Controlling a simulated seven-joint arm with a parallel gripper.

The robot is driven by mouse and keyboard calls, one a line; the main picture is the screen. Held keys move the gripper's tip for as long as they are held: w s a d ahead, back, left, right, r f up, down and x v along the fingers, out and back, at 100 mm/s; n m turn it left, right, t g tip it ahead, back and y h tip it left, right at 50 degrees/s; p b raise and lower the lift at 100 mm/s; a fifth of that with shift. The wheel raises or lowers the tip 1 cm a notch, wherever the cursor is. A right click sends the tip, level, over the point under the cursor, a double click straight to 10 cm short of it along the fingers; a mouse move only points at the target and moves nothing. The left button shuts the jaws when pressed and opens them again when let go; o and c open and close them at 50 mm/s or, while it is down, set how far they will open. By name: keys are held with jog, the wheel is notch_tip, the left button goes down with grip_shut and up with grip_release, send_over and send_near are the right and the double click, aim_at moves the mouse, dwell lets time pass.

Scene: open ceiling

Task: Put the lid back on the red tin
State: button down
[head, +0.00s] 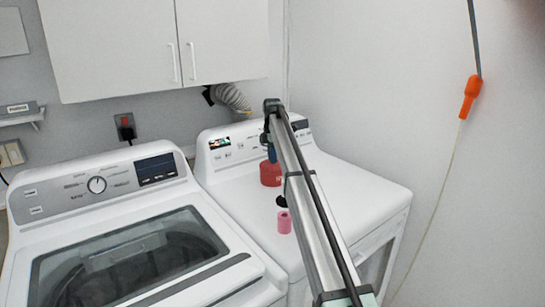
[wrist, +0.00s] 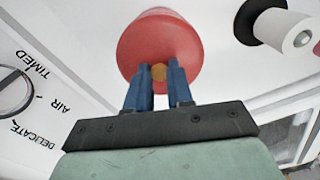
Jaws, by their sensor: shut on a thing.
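The red tin (head: 270,178) stands on top of the right-hand white appliance, near its control panel. My gripper (head: 272,156) is directly above it, pointing down. In the wrist view, the blue fingers of my gripper (wrist: 160,73) are shut on the gold knob (wrist: 159,72) of the red lid (wrist: 133,57). The lid is over the tin, and the two look like one red shape. The seam between them is hidden, so I cannot tell whether the lid is seated or slightly above the rim.
A pink roll (head: 284,223) and a small black object (head: 281,202) stand in front of the tin, close to my arm. The control panel (head: 228,146) rises behind the tin. The appliance top (head: 350,185) is clear to the right.

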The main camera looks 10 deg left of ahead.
dwell(0.3)
jog(key=shift+c, duration=2.2)
grip_release()
jog(key=shift+r, duration=0.15)
jog(key=shift+r, duration=3.35)
grip_shut()
